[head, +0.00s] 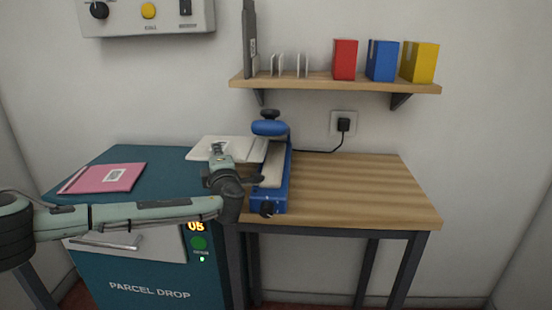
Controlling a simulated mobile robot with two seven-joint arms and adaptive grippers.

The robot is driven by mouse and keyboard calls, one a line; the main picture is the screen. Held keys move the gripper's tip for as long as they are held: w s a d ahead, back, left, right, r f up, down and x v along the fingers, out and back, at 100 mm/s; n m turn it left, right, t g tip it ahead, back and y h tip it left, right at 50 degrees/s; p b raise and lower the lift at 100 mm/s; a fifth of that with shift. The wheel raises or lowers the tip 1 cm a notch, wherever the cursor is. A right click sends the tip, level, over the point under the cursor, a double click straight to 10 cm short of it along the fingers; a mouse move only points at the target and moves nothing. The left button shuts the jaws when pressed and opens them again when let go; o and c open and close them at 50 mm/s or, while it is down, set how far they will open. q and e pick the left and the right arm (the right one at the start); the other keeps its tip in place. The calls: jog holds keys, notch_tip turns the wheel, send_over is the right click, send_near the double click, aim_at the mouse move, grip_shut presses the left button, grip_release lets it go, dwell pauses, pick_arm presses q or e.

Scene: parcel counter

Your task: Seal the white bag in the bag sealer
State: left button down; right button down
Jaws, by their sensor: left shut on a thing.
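The white bag (198,153) lies flat, with its left part over the teal parcel drop and its right side at the blue bag sealer (284,184). The sealer stands at the left end of the wooden table, and its blue arm with a black knob (269,114) stands up at the back. My left gripper (254,179) is at the near edge of the bag, beside the sealer's left side, and is shut on the bag. The gripper hides part of the bag, and I cannot tell exactly how far the bag's edge lies over the sealer bed. My right gripper is not in view.
A pink parcel (104,178) lies on the parcel drop (150,265). The wooden table (360,190) is clear right of the sealer. A shelf (340,85) above holds red, blue and yellow boxes. The sealer's cord runs to a wall socket (343,124).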

aim_at(200, 151)
pick_arm(q)
jog(key=a, duration=0.3)
jog(key=shift+w+a+f, duration=0.15)
jog(key=shift+a+f, duration=0.1)
jog(key=shift+f, duration=0.05)
jog(key=shift+w+a, duration=0.2)
jog(key=shift+a, duration=0.35)
jog(key=shift+a+r, duration=0.1)
jog(key=shift+r, duration=0.05)
